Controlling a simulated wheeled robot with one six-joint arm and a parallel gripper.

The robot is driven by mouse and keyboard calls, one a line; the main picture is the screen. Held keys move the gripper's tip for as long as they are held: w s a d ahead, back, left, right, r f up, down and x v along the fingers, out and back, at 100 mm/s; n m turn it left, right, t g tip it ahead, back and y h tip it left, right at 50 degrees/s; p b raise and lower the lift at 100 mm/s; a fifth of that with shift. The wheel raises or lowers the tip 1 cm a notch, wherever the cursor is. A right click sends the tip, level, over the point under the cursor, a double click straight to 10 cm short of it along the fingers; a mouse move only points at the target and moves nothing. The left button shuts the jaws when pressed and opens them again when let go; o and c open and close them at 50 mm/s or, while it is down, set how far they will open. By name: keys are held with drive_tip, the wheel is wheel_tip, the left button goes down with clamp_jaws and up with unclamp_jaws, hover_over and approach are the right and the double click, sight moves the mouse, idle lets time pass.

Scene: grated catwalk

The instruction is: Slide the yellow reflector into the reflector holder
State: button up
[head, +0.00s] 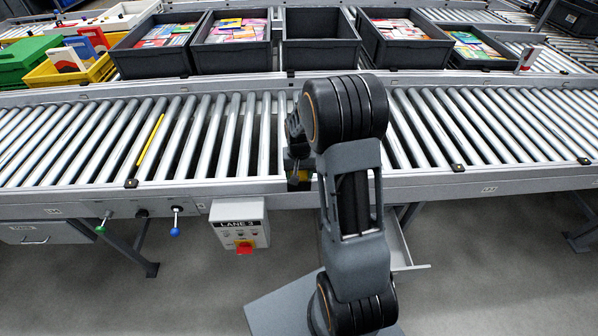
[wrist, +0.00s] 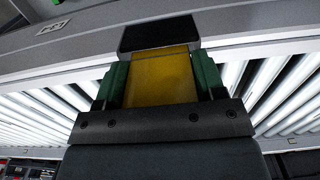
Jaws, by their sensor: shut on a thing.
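The yellow reflector (wrist: 160,80) is a flat amber-yellow plate between the green fingers of my gripper (wrist: 162,82) in the wrist view. My gripper is shut on it by its left and right edges. A dark rectangular piece on the grey side rail, apparently the reflector holder (wrist: 158,32), lies directly at the far end of the reflector. Their edges meet in the picture; I cannot tell whether they touch or the reflector is partly inside. In the head view my gripper (head: 298,172) is at the conveyor's front rail, and my arm partly hides it. A small yellow patch shows there.
The roller conveyor (head: 205,135) runs across behind the rail. A thin yellow strip (head: 150,140) lies on its rollers. A control box with a red button (head: 240,227) hangs below the rail, left of my arm. Dark bins (head: 320,55) stand at the back.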

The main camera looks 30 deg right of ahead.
drive_tip(key=o, duration=1.1)
drive_tip(key=shift+f, duration=0.15)
drive_tip(key=shift+r+p, duration=2.95)
drive_tip(key=shift+r, duration=1.1)
drive_tip(key=s+a+r+n+t, duration=0.1)
drive_tip(key=s+a+r, duration=0.2)
drive_tip(key=s+r, duration=0.2)
drive_tip(key=s+a+r+n+t, duration=0.1)
drive_tip(key=s+a+r+n, duration=0.1)
drive_tip(key=s+r, duration=0.3)
drive_tip(key=s+a+r+n+t, duration=0.1)
drive_tip(key=s+a+r+t, duration=0.1)
drive_tip(key=s+a+r, duration=0.2)
drive_tip(key=shift+s+a+r+n, duration=0.15)
drive_tip(key=shift+s+r, duration=0.4)
drive_tip(key=shift+s, duration=0.1)
drive_tip(key=shift+s+a+r+n, duration=0.1)
drive_tip(key=shift+s+r+n, duration=0.05)
drive_tip(key=shift+s+r, duration=0.45)
